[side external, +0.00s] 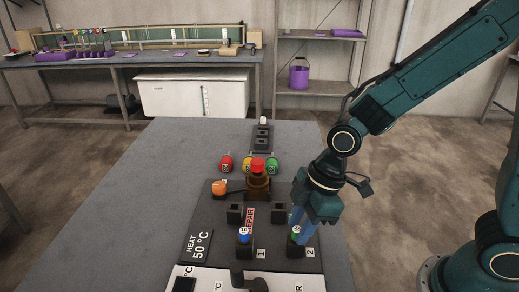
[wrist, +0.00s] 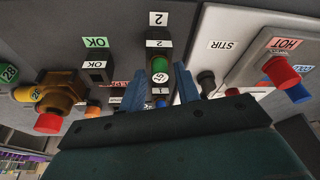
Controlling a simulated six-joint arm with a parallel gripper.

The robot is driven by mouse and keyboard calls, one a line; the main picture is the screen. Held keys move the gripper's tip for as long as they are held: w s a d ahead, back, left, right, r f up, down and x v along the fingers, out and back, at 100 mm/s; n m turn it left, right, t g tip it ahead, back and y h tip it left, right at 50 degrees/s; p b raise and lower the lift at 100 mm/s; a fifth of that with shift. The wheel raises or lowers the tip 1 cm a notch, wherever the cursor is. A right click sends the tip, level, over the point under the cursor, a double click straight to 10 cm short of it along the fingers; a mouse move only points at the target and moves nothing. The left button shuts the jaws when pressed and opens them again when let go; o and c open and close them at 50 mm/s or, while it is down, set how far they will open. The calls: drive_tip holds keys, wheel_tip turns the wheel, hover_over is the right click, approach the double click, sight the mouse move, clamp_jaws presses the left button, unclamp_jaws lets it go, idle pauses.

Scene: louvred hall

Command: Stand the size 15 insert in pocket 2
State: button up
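The green-topped insert (wrist: 159,64) stands upright at the black block of pocket 2 (wrist: 159,35), beside the "2" labels; its number tag looks like 15, upside down in the wrist view. The insert (side external: 295,234) also shows low in the side view, partly behind a finger. My gripper (wrist: 160,80) has its two blue fingers on either side of the insert, with a gap visible on both sides, so it looks open. My gripper (side external: 302,232) points down over pocket 2 in the side view. How deep the insert sits is hidden.
A blue-topped insert (side external: 244,234) stands by label 1, left of my gripper. Two black blocks, left (side external: 235,213) and right (side external: 278,212), stand behind. A brown valve with a red cap (side external: 258,166), an orange knob (side external: 219,187) and coloured jars are farther back. The left table side is clear.

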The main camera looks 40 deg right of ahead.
drive_tip(key=shift+o, duration=0.6)
drive_tip(key=shift+r, duration=0.15)
drive_tip(key=shift+a+v, duration=0.15)
drive_tip(key=shift+v, duration=1)
drive_tip(key=shift+a+v, duration=0.15)
drive_tip(key=shift+v, duration=1)
drive_tip(key=shift+w+r, duration=0.15)
drive_tip(key=shift+d+r, duration=0.1)
drive_tip(key=shift+r, duration=0.05)
drive_tip(key=v, duration=1.3)
drive_tip(key=shift+r, duration=0.3)
